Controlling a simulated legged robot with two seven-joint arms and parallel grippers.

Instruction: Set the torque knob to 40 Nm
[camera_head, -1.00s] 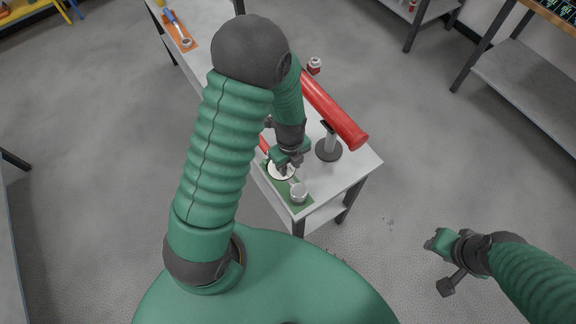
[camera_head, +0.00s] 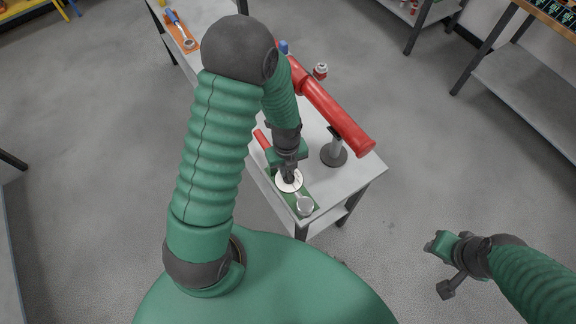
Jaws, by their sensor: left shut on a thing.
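A round white dial (camera_head: 283,186) lies over a green mat (camera_head: 313,196) near the table's front corner. The torque knob appears to be at its middle, mostly hidden under my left gripper (camera_head: 289,177). My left gripper points down over the dial and is shut on the knob. The dial's marks are too small to read. A silver round piece (camera_head: 305,206) is at the near end of the mat, and a red handle (camera_head: 262,139) shows beyond my gripper. My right gripper (camera_head: 436,244) hangs away from the table at the lower right; its jaw opening is unclear.
A red pipe (camera_head: 335,110) runs along the grey table (camera_head: 357,173) on a stand with a dark round base (camera_head: 334,155), close to the right of my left gripper. An orange mat with a tool (camera_head: 181,30) lies at the far end. Floor around the table is clear.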

